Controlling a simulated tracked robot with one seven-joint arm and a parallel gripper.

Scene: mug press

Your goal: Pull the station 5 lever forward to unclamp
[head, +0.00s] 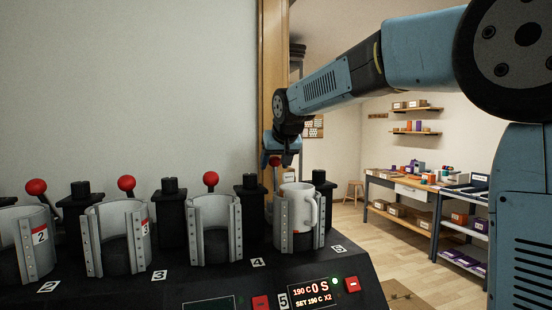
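The station 5 lever shows as a red knob (275,161) behind the clamp at the right end of the press. Most of its shaft is hidden. My gripper (277,158) points down at the knob, with its fingers around or just in front of it. The view is too small to tell whether they grip it. A white mug (291,204) with its handle to the right stands upright in the station 5 clamp (284,238), with metal clamp strips in front of it.
Other red-knobbed levers (211,178) (126,184) stand to the left behind grey clamps (214,228). Black posts (319,185) stand between stations. A control panel (318,291) reads 190 C, 0 S, with a green light. A wooden post (273,80) rises behind my gripper.

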